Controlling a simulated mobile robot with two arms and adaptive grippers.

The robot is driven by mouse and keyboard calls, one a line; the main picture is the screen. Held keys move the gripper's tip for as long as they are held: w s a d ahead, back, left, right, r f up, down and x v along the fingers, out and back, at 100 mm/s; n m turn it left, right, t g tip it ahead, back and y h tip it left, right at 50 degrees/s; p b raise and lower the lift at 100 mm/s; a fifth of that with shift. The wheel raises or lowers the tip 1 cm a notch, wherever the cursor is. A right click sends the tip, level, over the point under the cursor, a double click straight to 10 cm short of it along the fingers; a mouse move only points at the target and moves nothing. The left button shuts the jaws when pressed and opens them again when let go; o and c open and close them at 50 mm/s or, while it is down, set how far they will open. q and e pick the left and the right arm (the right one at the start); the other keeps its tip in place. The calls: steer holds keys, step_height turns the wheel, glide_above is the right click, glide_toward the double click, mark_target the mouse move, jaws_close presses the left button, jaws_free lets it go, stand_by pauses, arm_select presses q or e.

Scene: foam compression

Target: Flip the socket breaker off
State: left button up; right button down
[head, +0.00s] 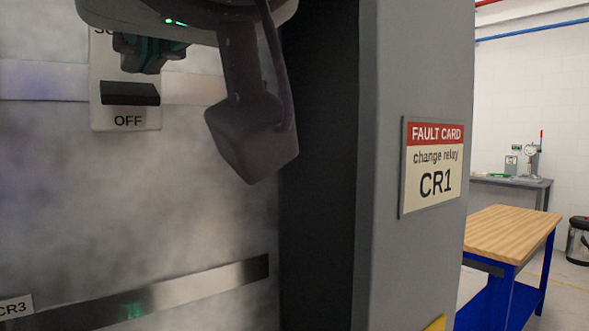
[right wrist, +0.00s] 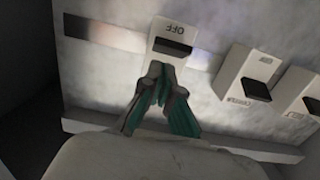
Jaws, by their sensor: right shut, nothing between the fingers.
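The socket breaker is a pale plate (head: 146,112) with a black lever (head: 130,94), at the upper left in the head view. The lever sits low on the plate, just above the printed OFF. The upper label is mostly hidden behind my right gripper (head: 142,66), which is shut and empty just above the lever. In the right wrist view the plate appears inverted, with the lever (right wrist: 173,47) just beyond the closed green-padded fingertips (right wrist: 161,76). I cannot tell whether they touch it. My left gripper is not in view.
In the right wrist view, other breakers (right wrist: 232,66) (right wrist: 298,82) stand beside this one. A lower metal rail (head: 190,291) carries a CR3 label (head: 14,307). The cabinet's side bears a fault card (head: 432,166) reading "change relay CR1". A wooden-topped workbench (head: 510,230) stands farther right.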

steer(key=shift+s+a+f+n, duration=0.25)
steer(key=shift+s+a+n, duration=0.05)
steer(key=shift+s, duration=0.25)
step_height(320, 180, up, 11)
steer(key=w, duration=0.1)
steer(key=shift+d+f, duration=0.15)
steer(key=shift+d, duration=0.15)
